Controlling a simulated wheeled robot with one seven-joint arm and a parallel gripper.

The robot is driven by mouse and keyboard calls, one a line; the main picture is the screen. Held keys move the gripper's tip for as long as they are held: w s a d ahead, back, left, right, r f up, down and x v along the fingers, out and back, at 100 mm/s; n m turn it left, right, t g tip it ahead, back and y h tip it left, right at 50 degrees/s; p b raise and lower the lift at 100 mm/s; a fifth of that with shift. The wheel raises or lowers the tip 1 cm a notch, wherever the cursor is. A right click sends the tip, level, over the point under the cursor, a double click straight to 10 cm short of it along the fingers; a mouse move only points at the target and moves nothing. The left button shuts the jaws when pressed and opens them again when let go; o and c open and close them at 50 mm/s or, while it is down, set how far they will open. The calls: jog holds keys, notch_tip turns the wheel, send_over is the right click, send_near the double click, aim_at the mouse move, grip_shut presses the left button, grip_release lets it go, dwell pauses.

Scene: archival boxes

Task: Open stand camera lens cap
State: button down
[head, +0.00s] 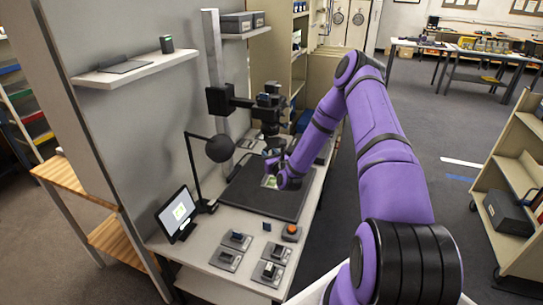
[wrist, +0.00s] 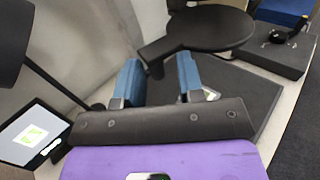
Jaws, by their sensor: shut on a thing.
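The stand camera (head: 268,105) is mounted on a vertical column over a dark baseboard (head: 240,195). In the wrist view, a round black lens cap (wrist: 212,27) with a short tab lies just beyond my blue fingers. My gripper (wrist: 158,64) has the tab between its fingertips and is shut on it. In the head view my gripper (head: 275,165) is below the camera, above the baseboard. The cap is too small and dark to make out there, and the lens itself cannot be seen.
A lamp with a round black head (head: 220,148) stands left of the camera. A tablet (head: 178,213) stands at the table's left edge. A black box (wrist: 275,50) lies at the wrist view's right.

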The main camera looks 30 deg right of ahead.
jog(key=shift+w+a+r, duration=0.4)
jog(key=shift+w+r, duration=0.2)
jog(key=shift+w, duration=0.2)
jog(key=c, duration=1.1)
grip_release()
jog(key=shift+a, duration=0.1)
jog(key=s+a+f, duration=0.1)
jog(key=s, duration=1.1)
jog(key=shift+a, duration=0.2)
